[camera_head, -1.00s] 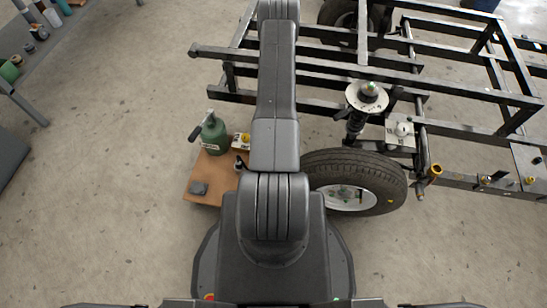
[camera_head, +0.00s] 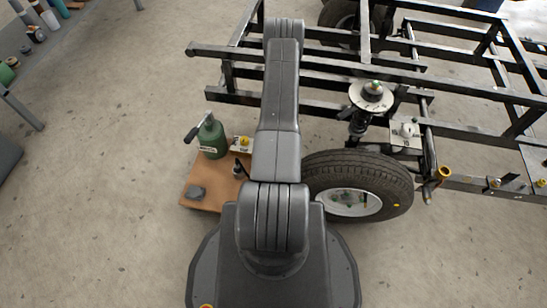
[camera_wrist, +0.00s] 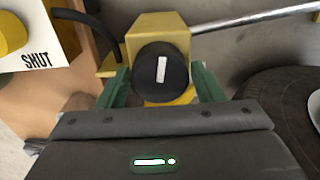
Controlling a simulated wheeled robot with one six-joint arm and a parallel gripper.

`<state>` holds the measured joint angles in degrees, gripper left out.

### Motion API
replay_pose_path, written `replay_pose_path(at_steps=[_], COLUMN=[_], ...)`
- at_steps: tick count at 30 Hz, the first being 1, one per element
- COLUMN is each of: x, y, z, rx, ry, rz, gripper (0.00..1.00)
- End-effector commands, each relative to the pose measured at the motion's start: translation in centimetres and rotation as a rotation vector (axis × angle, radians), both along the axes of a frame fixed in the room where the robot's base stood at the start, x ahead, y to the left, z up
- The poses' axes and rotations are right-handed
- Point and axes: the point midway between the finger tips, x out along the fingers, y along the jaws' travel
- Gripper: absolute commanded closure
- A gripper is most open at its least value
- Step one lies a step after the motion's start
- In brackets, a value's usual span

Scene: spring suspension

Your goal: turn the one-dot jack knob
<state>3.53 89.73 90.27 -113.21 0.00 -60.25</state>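A black round knob (camera_wrist: 162,71) with a white bar mark sits on the front of a yellow block (camera_wrist: 158,30) in the wrist view. I see no dot on its face. My gripper (camera_wrist: 163,90) is open, with one green finger on each side of the knob and a small gap showing on both sides. In the head view my own arm hides the gripper and the knob. A green bottle-shaped jack (camera_head: 212,137) stands on a brown board (camera_head: 200,174), left of my arm.
A white plate marked "SHUT" (camera_wrist: 40,48) with a yellow knob (camera_wrist: 12,33) is at upper left in the wrist view. A metal rod (camera_wrist: 250,18) runs off to the right. A tire (camera_head: 355,168) and dark frame (camera_head: 350,63) stand right of my arm.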

Motion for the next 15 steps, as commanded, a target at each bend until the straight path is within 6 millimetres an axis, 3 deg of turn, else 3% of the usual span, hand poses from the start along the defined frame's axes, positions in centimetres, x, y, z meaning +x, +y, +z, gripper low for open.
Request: replay_pose_path(at_steps=[1,5,15], x=[0.0,0.0,0.02], y=[0.0,0.01,0.05], z=[0.01,0.01,-0.09], rx=[0.0,0.0,0.0], ry=[0.0,0.0,0.0], rz=[0.0,0.0,-0.047], gripper=[0.5,0.73,0.73])
